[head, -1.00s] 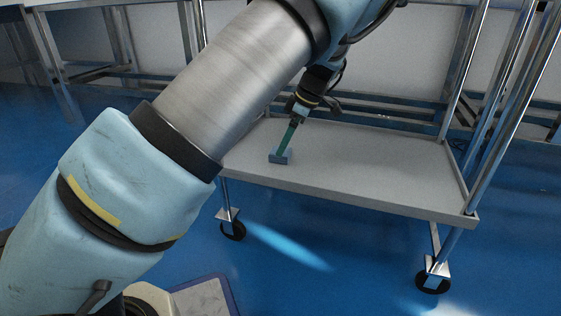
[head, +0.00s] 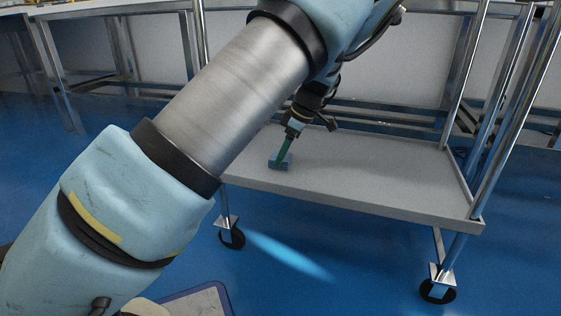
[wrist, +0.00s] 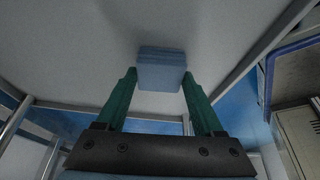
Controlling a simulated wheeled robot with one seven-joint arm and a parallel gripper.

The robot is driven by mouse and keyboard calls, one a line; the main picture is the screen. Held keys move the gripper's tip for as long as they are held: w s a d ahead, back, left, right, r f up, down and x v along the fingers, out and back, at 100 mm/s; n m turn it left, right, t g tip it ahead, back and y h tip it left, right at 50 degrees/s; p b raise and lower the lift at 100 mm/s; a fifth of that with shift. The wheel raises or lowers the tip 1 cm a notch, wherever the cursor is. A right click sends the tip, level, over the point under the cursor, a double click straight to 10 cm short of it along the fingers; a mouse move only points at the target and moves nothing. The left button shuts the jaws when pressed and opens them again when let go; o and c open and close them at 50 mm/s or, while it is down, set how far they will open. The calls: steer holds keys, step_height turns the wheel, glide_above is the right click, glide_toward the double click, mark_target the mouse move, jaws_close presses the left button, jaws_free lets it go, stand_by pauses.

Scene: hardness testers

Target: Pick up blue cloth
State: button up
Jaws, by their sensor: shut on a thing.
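The blue cloth (head: 272,165) is a small folded block near the left part of the cart's lower shelf (head: 370,180). My gripper (head: 282,158) reaches down to it with its green fingers. In the wrist view the cloth (wrist: 162,70) sits between the two fingertips (wrist: 160,84), which are shut on its sides. The cloth appears to be at the shelf surface; I cannot tell whether it touches it.
The cart has upright metal posts (head: 489,100) at the right and black casters (head: 437,290) below. The shelf has a raised rim, and its right part is bare. A workbench (head: 110,12) stands behind at the left.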

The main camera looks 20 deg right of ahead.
steer(key=c, duration=0.3)
steer(key=shift+c, duration=0.2)
step_height(320, 180, up, 10)
steer(key=p, duration=0.6)
